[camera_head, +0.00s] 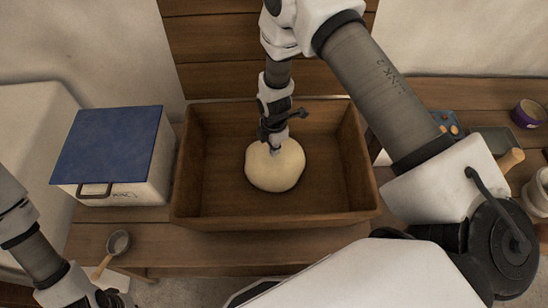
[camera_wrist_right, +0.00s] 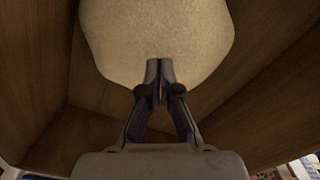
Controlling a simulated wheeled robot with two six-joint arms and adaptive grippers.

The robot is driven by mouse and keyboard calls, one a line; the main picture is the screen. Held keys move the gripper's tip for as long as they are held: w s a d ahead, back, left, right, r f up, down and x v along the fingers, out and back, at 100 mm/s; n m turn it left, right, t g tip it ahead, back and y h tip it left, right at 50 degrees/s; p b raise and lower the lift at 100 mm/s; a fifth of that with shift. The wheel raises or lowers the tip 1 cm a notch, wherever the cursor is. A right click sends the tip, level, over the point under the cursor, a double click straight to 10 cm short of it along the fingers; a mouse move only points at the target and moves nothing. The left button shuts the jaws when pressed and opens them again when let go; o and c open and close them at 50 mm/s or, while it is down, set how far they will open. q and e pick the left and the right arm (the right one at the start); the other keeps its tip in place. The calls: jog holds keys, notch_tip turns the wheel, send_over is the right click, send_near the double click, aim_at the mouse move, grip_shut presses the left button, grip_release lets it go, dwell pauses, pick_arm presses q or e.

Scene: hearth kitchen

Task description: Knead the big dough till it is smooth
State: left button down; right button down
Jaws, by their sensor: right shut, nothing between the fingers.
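The big dough (camera_head: 272,172) is a pale, rounded lump in the middle of a wooden trough (camera_head: 210,210). It also shows in the right wrist view (camera_wrist_right: 160,35), where it looks fairly even with a fine speckled surface. My right gripper (camera_head: 274,148) points down over the dough's far upper part. Its fingers are shut with nothing between them, and in the wrist view the fingertips (camera_wrist_right: 160,68) overlap the dough's near edge. I cannot tell whether they press in or only touch. My left arm enters at the lower left of the head view, and its fingertips are not clear.
A white box with a blue lid (camera_head: 108,135) stands left of the trough. A small scoop or spoon (camera_head: 117,243) lies at the front left. At the right are a purple-rimmed bowl (camera_head: 529,112) and a wooden-handled tool (camera_head: 508,161). The trough walls surround the dough.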

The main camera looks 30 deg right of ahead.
jog(key=shift+f, duration=0.2)
jog(key=shift+f+b, duration=0.95)
jog(key=shift+f, duration=0.2)
jog(key=shift+s, duration=0.1)
jog(key=shift+f, duration=0.1)
jog(key=shift+f+b, duration=0.3)
jog(key=shift+f, duration=0.2)
dwell(0.9)
dwell(0.5)
jog(key=shift+r+p, duration=1.5)
jog(key=shift+r, duration=0.45)
